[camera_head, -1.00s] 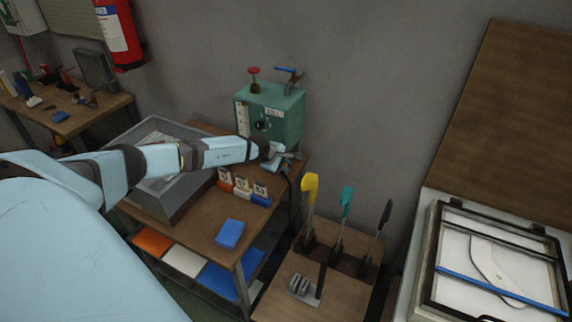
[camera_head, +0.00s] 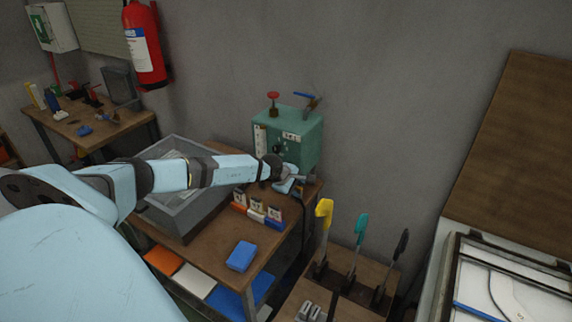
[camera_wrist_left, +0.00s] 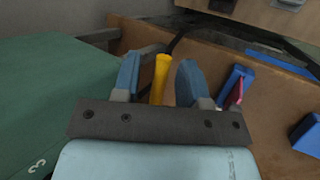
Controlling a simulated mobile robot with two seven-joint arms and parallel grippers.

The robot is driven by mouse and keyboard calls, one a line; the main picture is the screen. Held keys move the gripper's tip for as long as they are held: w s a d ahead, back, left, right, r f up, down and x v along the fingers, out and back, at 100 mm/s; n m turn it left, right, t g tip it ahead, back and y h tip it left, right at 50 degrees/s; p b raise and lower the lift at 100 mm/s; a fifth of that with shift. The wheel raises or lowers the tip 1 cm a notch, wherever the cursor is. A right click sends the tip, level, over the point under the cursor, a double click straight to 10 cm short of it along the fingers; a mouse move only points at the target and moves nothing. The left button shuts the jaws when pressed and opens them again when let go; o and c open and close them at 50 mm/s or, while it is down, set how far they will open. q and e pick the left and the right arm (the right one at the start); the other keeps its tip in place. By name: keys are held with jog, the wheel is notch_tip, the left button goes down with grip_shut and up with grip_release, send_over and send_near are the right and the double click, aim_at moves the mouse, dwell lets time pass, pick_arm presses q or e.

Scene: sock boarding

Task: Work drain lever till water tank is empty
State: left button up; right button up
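The green water tank (camera_head: 287,137) stands at the back of the wooden bench, with a red knob (camera_head: 273,97) and a blue-handled lever (camera_head: 305,96) on top. Its front has a pale gauge strip and a dark dial. My left gripper (camera_head: 293,181) is low at the tank's front right corner, well below the blue lever. In the left wrist view my left gripper (camera_wrist_left: 160,80) has its blue fingers apart, with the green tank side (camera_wrist_left: 45,100) on the left. A yellow handle (camera_wrist_left: 161,72) shows between the fingers, seemingly beyond them. My right gripper is not in view.
A grey bin (camera_head: 180,215) stands beneath my left arm. Small labelled boxes (camera_head: 256,210) and a blue block (camera_head: 241,256) lie on the bench. Yellow (camera_head: 324,213), teal (camera_head: 361,228) and dark levers stand to the right. A fire extinguisher (camera_head: 145,45) hangs on the wall.

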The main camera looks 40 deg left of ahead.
pick_arm(q)
jog(key=b+v, duration=0.1)
jog(key=v, duration=1)
jog(key=shift+s+r, duration=0.2)
jog(key=shift+s, duration=0.05)
